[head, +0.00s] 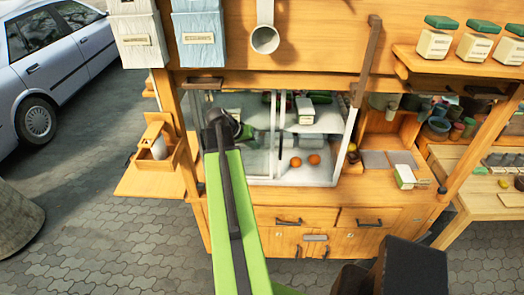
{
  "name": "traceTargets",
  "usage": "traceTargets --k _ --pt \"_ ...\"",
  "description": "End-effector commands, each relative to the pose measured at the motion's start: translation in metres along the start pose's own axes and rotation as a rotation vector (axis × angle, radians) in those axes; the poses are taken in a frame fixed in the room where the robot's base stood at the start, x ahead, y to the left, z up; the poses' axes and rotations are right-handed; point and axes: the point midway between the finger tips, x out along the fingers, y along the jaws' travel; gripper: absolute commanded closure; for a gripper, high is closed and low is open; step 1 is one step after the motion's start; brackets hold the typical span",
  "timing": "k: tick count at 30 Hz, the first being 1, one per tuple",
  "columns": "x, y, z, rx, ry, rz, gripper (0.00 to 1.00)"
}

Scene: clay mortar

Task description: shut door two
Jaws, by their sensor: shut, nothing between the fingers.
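A white-framed glass case (308,183) is set into the wooden stall front. A clear pane (262,150) covers part of its left side; its right part looks open, with two orange round fruits (296,162) inside. No number shows on any door, so I cannot tell which is door two. My green arm reaches up from the bottom to the left of the case. My gripper (246,132) is small and dark at its end, shut and empty, in front of or beside the pane. Whether it touches the pane is unclear.
Below the case are wooden drawers and cupboard doors with dark handles (288,222). A dark upright bar (367,60) stands at the upper right. A small wooden box (153,150) sits on a side shelf at left. Paved ground (95,165) lies open at left, near a car (50,60).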

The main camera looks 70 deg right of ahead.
Motion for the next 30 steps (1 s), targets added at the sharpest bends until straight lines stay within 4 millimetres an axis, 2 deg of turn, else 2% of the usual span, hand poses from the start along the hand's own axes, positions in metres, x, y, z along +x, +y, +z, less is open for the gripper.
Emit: traceTargets --k 1,13,15,19,30 --pt "0.014 -0.004 0.003 0.0 0.0 0.0 1.0" --pt "0.1 -0.007 0.003 -0.002 0.002 -0.002 1.0" --pt "0.098 0.01 0.001 -0.001 0.0 -0.001 1.0" --pt "0.105 0.025 0.001 -0.002 0.001 -0.001 1.0" --pt "0.108 0.032 0.0 -0.004 0.003 -0.003 1.0"
